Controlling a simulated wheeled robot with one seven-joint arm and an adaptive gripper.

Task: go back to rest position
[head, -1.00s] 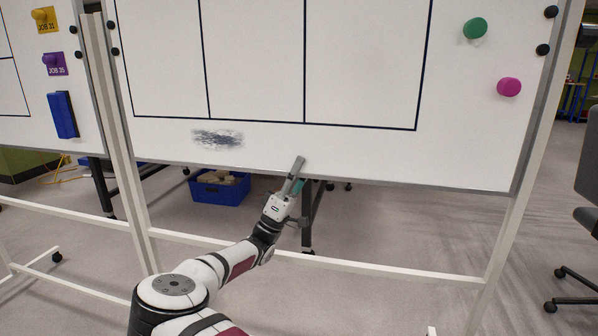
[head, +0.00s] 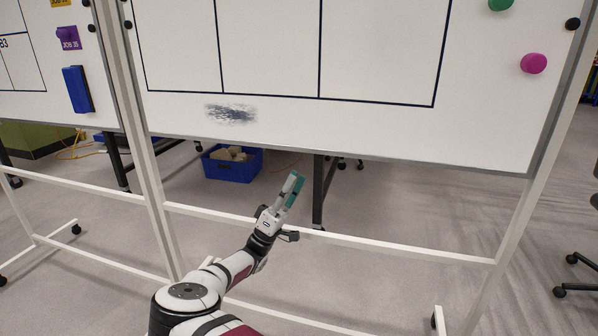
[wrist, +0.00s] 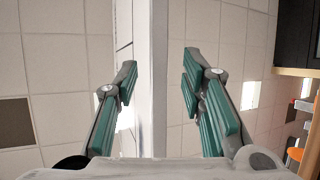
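My gripper (head: 293,181) is in front of the whiteboard's lower edge, pointing up, with its fingers apart from the board as far as I can tell. In the wrist view my gripper (wrist: 160,80) shows two green-padded fingers spread apart with nothing held between them. The whiteboard (head: 390,135) has black grid lines and a dark smudge (head: 231,114) near its bottom left.
A blue bin (head: 232,170) with pale lumps stands on the floor behind the board. White stand rails (head: 400,244) cross low behind my arm. A blue eraser (head: 77,90) is on the left board. Green (head: 500,3) and magenta (head: 533,63) magnets are at upper right.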

